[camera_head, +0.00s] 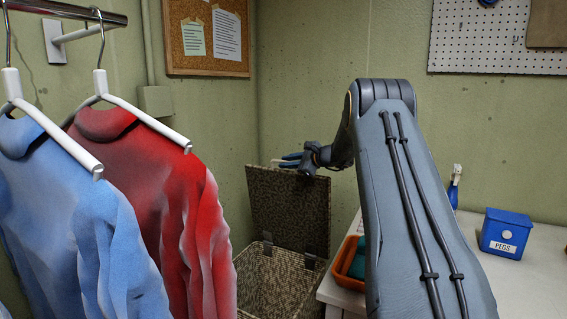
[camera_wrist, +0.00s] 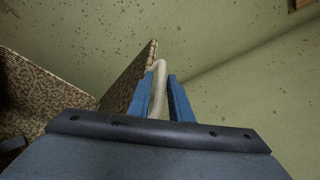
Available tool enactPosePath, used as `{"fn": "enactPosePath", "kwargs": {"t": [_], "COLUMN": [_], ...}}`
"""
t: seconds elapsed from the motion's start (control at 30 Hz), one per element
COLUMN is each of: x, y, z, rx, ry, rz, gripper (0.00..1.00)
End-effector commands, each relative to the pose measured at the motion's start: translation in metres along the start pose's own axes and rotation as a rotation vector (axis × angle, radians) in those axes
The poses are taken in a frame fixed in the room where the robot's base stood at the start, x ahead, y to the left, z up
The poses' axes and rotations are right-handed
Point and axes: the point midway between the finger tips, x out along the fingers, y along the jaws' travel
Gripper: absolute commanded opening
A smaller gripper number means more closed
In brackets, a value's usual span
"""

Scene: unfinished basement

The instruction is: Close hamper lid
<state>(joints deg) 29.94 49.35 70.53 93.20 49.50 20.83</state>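The woven brown hamper (camera_head: 275,285) stands in the corner, and its lid (camera_head: 288,210) is open, standing upright at the back near the wall. The lid also shows in the wrist view (camera_wrist: 128,80), edge towards me, with the hamper body (camera_wrist: 38,92) at the left. My gripper (camera_head: 289,161) is at the lid's top edge. In the wrist view its blue fingers (camera_wrist: 160,95) stand on either side of a cream loop (camera_wrist: 159,72) by the lid's edge. Whether both fingers press on the loop is not clear.
Blue (camera_head: 75,215) and red (camera_head: 165,185) shirts hang at the left, close to the hamper. A white table (camera_head: 540,270) at the right holds an orange tray (camera_head: 346,268), a blue pegs box (camera_head: 506,234) and a spray bottle (camera_head: 454,190).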

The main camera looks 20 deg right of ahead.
Motion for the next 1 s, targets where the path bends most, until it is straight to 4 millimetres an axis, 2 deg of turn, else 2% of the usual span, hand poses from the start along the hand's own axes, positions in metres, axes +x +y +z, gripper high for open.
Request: {"fn": "enactPosePath", "kwargs": {"t": [0.2, 0.5, 0.53, 0.63, 1.0], "x": [0.019, 0.023, 0.023, 0.022, 0.02], "y": [-0.002, -0.001, -0.001, -0.001, -0.001], "z": [-0.002, -0.002, -0.002, -0.002, -0.003], "rx": [0.001, 0.001, 0.001, 0.001, -0.003], "ry": [0.002, 0.002, 0.002, 0.002, 0.004], "rz": [-0.002, -0.002, -0.002, -0.002, -0.006], "gripper": [0.18, 0.18, 0.17, 0.0, 0.0]}}
